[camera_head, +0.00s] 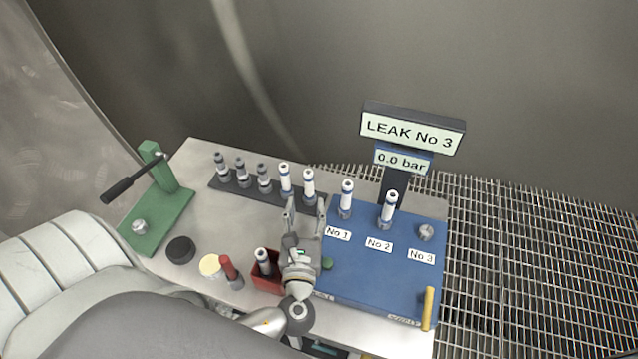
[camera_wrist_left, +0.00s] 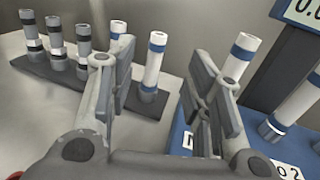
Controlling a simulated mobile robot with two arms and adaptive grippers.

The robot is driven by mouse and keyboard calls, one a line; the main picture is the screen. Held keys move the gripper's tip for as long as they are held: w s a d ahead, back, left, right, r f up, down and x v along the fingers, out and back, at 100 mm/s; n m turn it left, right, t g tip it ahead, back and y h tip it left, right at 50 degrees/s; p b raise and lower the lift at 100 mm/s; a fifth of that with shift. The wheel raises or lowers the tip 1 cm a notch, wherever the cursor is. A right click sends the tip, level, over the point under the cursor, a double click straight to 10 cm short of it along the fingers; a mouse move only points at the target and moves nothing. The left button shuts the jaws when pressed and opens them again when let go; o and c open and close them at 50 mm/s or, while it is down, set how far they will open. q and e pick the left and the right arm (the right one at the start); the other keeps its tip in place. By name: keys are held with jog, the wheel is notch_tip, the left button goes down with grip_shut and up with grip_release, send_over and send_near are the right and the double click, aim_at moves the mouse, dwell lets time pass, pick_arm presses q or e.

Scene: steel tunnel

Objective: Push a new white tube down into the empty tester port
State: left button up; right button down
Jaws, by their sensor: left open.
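The blue tester (camera_head: 365,275) has white tubes standing in No 1 (camera_head: 346,198) and No 2 (camera_head: 389,207). The No 3 port (camera_head: 425,232) shows only a short metal fitting and no tube. A dark rack (camera_head: 245,190) holds several grey tubes at left and two white tubes with blue bands, the middle one (camera_head: 285,180) and the right-end one (camera_head: 308,186). My left gripper (camera_head: 305,212) is open in front of the rack's right end. In the left wrist view, the right-end tube (camera_wrist_left: 153,66) shows upright in the gap between the fingers, apart from both. My right gripper is out of view.
A sign (camera_head: 412,130) reads "LEAK No 3" above a "0.0 bar" display (camera_head: 403,159). A green press (camera_head: 155,210) with a black lever stands at left. A red box (camera_head: 265,283) with a tube is beside my gripper. A yellow handle (camera_head: 428,308) is at the tester's right front.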

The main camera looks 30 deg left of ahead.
aim_at(308, 176)
pick_arm(q)
jog(key=p+x, duration=0.1)
jog(key=x, duration=0.3)
jog(key=shift+w+a+r, duration=0.2)
jog(key=shift+w+a, duration=0.1)
jog(key=shift+w+a+f, duration=0.1)
jog(key=shift+w+a, duration=0.05)
jog(key=shift+w, duration=0.2)
jog(key=p+x, duration=0.1)
jog(key=x, duration=0.4)
jog(key=shift+w+a, duration=0.1)
jog(key=shift+w+a+p, duration=0.2)
jog(key=shift+w+p, duration=0.1)
jog(key=shift+w, duration=0.1)
jog(key=shift+s, duration=0.1)
jog(key=c, duration=0.5)
grip_shut()
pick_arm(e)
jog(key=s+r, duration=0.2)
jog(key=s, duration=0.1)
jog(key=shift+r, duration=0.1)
